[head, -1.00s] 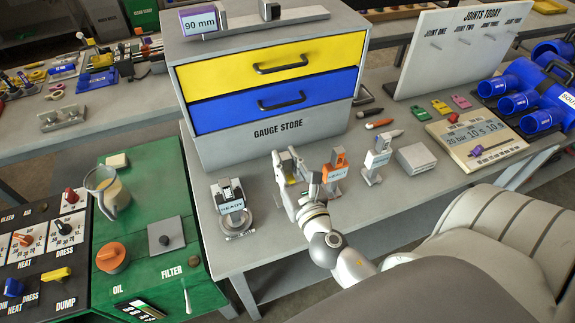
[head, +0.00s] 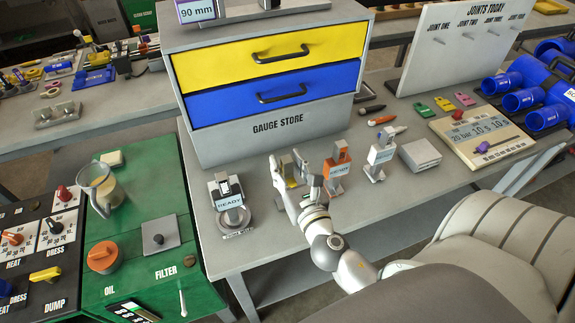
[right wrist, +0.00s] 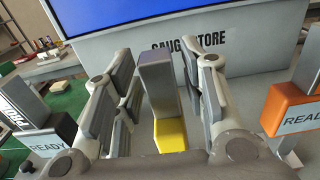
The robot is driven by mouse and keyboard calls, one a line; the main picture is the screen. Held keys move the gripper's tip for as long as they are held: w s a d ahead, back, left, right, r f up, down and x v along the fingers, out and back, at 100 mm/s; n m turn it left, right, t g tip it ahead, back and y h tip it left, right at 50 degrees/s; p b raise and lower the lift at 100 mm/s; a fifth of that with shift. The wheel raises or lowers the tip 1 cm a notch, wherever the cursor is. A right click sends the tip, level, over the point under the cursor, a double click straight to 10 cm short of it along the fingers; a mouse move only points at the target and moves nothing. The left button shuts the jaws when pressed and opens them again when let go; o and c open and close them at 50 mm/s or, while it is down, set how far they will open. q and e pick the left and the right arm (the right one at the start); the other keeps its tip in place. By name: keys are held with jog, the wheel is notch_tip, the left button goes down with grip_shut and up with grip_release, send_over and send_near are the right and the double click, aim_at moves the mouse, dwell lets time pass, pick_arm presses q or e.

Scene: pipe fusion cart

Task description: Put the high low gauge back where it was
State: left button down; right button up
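A grey upright gauge with a yellow foot (right wrist: 170,135) stands on the bench in front of the gauge store; its yellow part also shows in the head view (head: 289,171). I cannot read a name on it, so I cannot confirm that it is the high low gauge. My right gripper (right wrist: 160,100) is open around this gauge, one finger on each side, with gaps visible. In the head view the gripper (head: 288,165) partly hides the gauge. My left gripper is not in view.
A READY-labelled gauge on a round base (head: 230,203) stands to the left. An orange gauge (head: 338,162) and a grey gauge (head: 380,158) stand to the right, close by. The gauge store (head: 270,140) rises behind, drawers shut. A grey block (head: 420,155) lies farther right.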

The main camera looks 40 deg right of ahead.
jog(key=shift+r, duration=0.1)
jog(key=b+v, duration=0.6)
jog(key=v, duration=0.6)
dwell(0.4)
